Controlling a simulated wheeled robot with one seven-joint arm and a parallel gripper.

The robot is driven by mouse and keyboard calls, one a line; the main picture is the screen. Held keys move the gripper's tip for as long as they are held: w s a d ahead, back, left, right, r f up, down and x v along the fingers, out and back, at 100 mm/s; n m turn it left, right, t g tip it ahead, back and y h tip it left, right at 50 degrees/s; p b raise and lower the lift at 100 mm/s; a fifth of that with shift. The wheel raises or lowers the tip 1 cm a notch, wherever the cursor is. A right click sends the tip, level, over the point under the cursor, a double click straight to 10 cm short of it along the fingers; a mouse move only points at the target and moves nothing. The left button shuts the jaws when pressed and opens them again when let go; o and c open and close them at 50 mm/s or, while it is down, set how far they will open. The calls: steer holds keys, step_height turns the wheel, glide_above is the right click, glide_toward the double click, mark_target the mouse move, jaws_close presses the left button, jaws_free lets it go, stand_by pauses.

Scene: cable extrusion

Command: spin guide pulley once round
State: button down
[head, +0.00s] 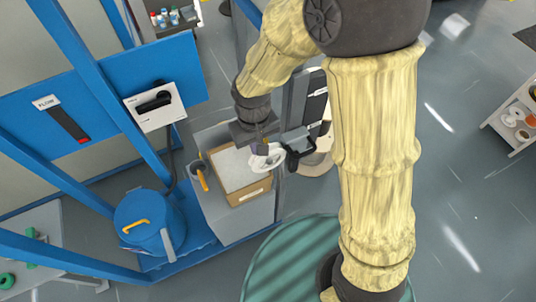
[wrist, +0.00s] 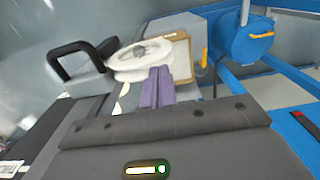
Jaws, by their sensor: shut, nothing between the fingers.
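A black handle (head: 298,153) stands close right of the pulley. A cardboard box (head: 249,193) with a pale top sits on a grey stand. A blue drum (head: 145,218) with a yellow handle, blue frame posts and a lever panel (head: 171,113) are left.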

steer(key=shift+f+b, duration=0.4)
steer(key=shift+f, duration=0.1)
